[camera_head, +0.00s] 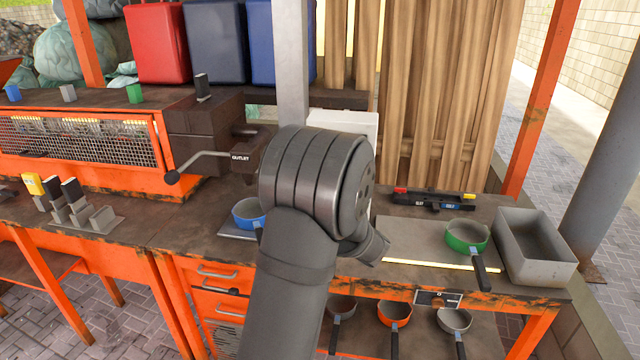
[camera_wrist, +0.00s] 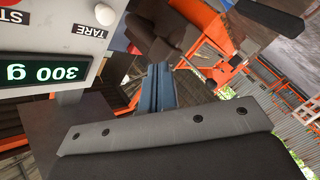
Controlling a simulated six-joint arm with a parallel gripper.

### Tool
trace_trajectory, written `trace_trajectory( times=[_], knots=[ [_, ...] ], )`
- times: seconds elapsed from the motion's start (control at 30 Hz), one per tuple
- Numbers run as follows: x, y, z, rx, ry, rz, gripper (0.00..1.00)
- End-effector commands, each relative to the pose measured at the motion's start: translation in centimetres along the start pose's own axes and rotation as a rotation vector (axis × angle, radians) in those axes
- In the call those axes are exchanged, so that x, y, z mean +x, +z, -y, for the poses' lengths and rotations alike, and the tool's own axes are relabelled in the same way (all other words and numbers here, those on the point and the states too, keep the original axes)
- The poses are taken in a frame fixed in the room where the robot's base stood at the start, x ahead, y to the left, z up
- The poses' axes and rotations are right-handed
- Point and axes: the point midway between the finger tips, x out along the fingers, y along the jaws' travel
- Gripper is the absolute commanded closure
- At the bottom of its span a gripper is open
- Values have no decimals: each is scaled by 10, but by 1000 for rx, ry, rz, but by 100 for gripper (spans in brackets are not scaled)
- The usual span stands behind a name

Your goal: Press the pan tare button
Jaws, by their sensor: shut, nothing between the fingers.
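A white control box (camera_wrist: 40,38) fills the upper left of the wrist view, seen upside down. Its green display (camera_wrist: 40,72) reads 300 g. A pale round button (camera_wrist: 105,14) sits beside the word TARE; a second label starting "ST" is cut off by the picture edge. My gripper (camera_wrist: 161,70) has its blue-grey fingers together and empty, to the right of the box and apart from the button in the picture. In the head view my arm hides the gripper, and a white box (camera_head: 345,124) shows partly behind it.
A blue pan (camera_head: 246,213) stands on the bench left of my arm. A green pan (camera_head: 467,236) and a grey metal bin (camera_head: 535,270) stand at the right. A dark outlet with a lever (camera_head: 245,158) is close behind my arm on the left.

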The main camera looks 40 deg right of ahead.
Motion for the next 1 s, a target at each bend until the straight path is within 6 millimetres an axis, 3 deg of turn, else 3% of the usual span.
trace_trajectory(
  times=[0.27,0.7,1.0],
  knots=[
    [8,6,-5,0,0,0,100],
    [49,36,-35,0,0,0,100],
    [61,44,-44,2,1,0,100]
  ],
)
